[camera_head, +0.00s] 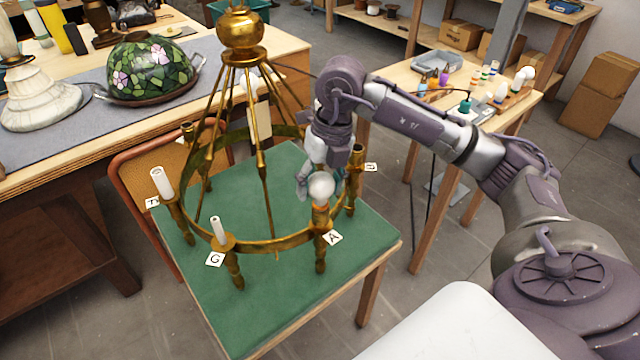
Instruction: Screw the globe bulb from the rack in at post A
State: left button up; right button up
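The brass chandelier (279,243) stands on a green-topped table (345,283). Post A, marked by a white card "A" (333,237), is at its front right. A white globe bulb (322,187) is upright at the top of post A, with an orange-copper part just under it. My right gripper (319,188) reaches down from above and behind, with one finger left of the bulb and the other partly hidden behind its right side. Whether the fingers press on the glass cannot be told. My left gripper is not in view.
Post G (219,231) and the far-left post (162,184) carry white candle-like sleeves. A bulb rack (505,100) with several bulbs stands on the right side table. The chandelier's slanted rods and ring surround the gripper's left side. A stained-glass shade (147,72) sits on the left bench.

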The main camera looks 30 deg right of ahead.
jog(key=c, duration=0.8)
jog(key=m, duration=0.3)
jog(key=shift+t, duration=0.3)
jog(key=m, duration=0.5)
jog(key=shift+s+d+t+h+p, duration=0.1)
jog(key=shift+t+h+p, duration=0.2)
jog(key=shift+h, duration=0.1)
jog(key=m, duration=0.4)
jog(key=shift+h, duration=0.3)
jog(key=m, duration=0.4)
jog(key=shift+s+f+h+p, duration=0.1)
jog(key=shift+h+p, duration=0.2)
jog(key=shift+p, duration=0.1)
